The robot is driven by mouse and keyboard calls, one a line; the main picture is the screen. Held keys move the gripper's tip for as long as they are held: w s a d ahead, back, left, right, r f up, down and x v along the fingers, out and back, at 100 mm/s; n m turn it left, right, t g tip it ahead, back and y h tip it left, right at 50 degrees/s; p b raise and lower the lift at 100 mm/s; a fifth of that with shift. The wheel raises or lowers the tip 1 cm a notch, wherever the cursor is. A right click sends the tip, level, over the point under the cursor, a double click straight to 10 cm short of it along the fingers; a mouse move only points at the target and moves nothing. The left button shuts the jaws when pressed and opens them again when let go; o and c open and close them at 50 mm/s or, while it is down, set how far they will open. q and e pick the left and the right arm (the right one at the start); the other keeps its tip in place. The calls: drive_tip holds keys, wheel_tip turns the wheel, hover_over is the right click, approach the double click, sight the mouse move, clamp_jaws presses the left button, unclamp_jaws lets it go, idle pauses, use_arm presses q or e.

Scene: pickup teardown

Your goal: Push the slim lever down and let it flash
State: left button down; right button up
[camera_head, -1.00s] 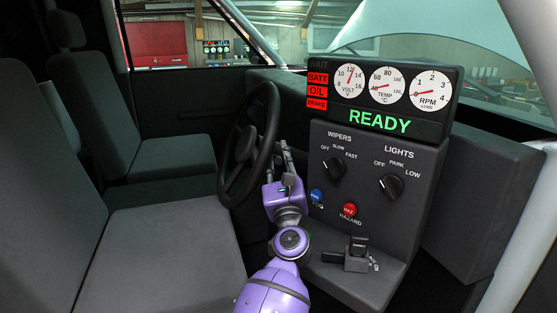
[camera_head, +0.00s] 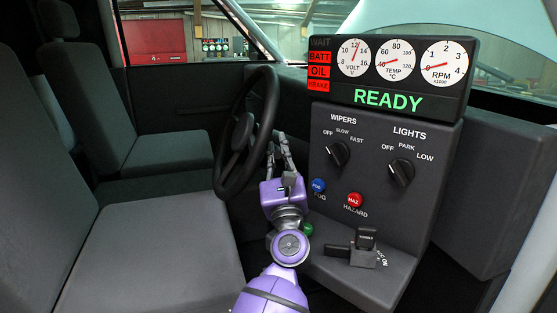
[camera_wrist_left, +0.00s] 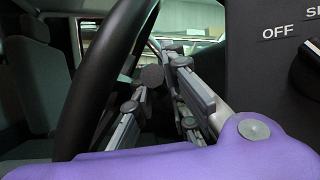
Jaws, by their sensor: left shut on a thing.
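My left gripper (camera_head: 279,148) is between the steering wheel (camera_head: 219,160) and the dash panel, with its fingers pointing up and away. In the left wrist view, the gripper (camera_wrist_left: 160,82) has its two fingers around a dark round knob (camera_wrist_left: 152,76), which looks like the end of the slim lever. The fingers are shut on it. The rest of the lever is hidden behind the fingers and the wheel rim. My right gripper is not in view.
The dash panel (camera_head: 325,185) stands close to the right of the gripper, with wiper and light knobs, fog and hazard buttons. The display reads READY (camera_head: 388,101), with red BATT, OIL and BRAKE lamps lit. A black lever (camera_head: 365,241) sits on the console below.

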use_arm(q)
drive_tip(key=shift+f, duration=0.35)
drive_tip(key=shift+r, duration=0.15)
drive_tip(key=c, duration=2)
unclamp_jaws()
drive_tip(key=shift+s+r, duration=0.1)
drive_tip(key=shift+s+f, duration=0.25)
drive_tip(key=shift+s, duration=0.05)
drive_tip(key=v, duration=1.1)
drive_tip(key=shift+s, duration=0.1)
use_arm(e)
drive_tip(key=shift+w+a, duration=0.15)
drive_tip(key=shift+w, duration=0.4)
use_arm(q)
drive_tip(key=shift+c, duration=0.5)
